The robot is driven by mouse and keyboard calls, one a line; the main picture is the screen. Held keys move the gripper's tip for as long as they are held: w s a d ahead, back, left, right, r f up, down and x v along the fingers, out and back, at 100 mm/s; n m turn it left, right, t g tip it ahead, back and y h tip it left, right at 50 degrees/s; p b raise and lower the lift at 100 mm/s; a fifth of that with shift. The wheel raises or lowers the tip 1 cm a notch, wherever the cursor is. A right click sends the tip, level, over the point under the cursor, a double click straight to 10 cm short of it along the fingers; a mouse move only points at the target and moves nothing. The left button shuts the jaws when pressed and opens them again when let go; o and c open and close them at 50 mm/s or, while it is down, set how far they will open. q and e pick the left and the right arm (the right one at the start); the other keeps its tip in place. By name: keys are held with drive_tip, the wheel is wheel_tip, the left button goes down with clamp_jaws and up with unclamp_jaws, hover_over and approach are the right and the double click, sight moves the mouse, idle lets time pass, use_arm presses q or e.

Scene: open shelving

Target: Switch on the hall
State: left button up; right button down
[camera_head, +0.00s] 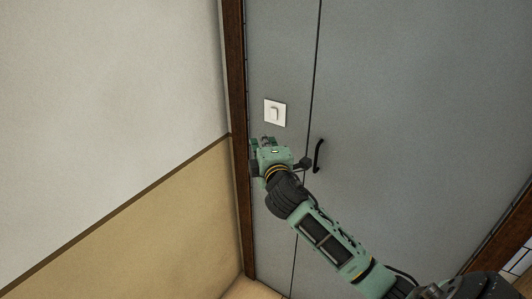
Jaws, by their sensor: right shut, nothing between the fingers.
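A white wall switch (274,113) with a raised rocker in a square plate is on the grey panel, near its left edge. My right gripper (265,141) is just below the switch in the picture, pointing up toward it. It is shut and empty. A small strip of panel shows between the fingertips and the switch plate, so I see no contact. My left gripper is not in view.
A black handle (319,156) sits on the grey panel (410,90) just right of my right gripper. A dark brown frame (238,100) runs down the left side, beside a white and tan wall (110,90). Tiles show at the lower right.

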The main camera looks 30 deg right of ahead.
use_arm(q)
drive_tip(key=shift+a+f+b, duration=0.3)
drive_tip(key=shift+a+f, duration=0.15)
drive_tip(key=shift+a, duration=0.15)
use_arm(e)
drive_tip(key=v, duration=0.3)
drive_tip(key=shift+s+a, duration=0.25)
drive_tip(key=shift+a, duration=0.05)
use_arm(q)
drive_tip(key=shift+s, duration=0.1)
